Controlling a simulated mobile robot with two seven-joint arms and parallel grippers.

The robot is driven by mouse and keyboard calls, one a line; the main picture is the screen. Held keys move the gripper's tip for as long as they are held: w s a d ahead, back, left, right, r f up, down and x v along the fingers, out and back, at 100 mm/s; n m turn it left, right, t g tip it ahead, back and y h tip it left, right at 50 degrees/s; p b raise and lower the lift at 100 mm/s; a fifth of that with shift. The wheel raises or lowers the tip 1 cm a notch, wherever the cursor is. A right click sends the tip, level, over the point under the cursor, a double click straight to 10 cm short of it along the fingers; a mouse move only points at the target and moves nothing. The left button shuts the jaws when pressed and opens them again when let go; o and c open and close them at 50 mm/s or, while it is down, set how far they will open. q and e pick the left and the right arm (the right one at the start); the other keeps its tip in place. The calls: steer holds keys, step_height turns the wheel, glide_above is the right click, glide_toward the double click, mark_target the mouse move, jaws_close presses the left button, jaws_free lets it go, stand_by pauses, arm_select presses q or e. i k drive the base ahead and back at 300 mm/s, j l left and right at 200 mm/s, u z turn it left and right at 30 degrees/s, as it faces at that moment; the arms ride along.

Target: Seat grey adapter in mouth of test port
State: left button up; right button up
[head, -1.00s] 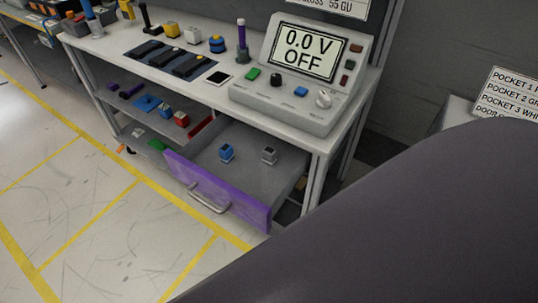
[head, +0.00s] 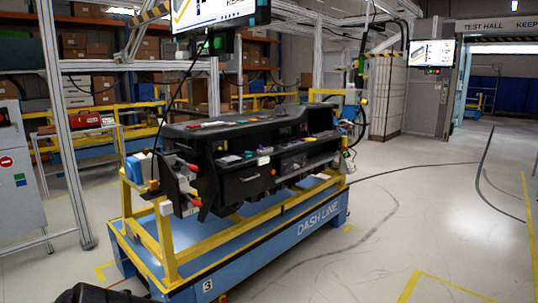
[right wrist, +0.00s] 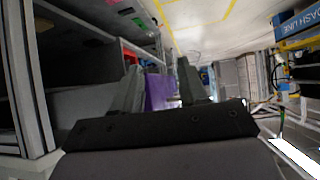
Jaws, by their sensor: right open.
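The grey adapter is not visible in any current view. I cannot make out the test port or its mouth either. My right gripper (right wrist: 160,76) is open in the right wrist view, with nothing between its two fingers. The purple drawer front (right wrist: 160,92) shows beyond and between the fingers. In the head view, neither gripper shows. The black dashboard module (head: 250,155) sits there on a yellow frame, with several small coloured parts on it.
The blue cart (head: 275,243) marked DASH LINE carries the dashboard. Open floor (head: 400,215) lies to its right. An aluminium post (head: 60,130) stands left of it. Screens hang above (head: 222,14) and farther right (head: 431,53). The bench (right wrist: 85,100) is left in the right wrist view.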

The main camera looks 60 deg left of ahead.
mark_target(265, 150)
steer(key=u, duration=2.05)
steer(key=z, duration=3.2)
steer(key=j+z, duration=0.15)
steer(key=j, duration=0.5)
steer(key=k+j+z, duration=0.1)
steer(key=j, duration=0.5)
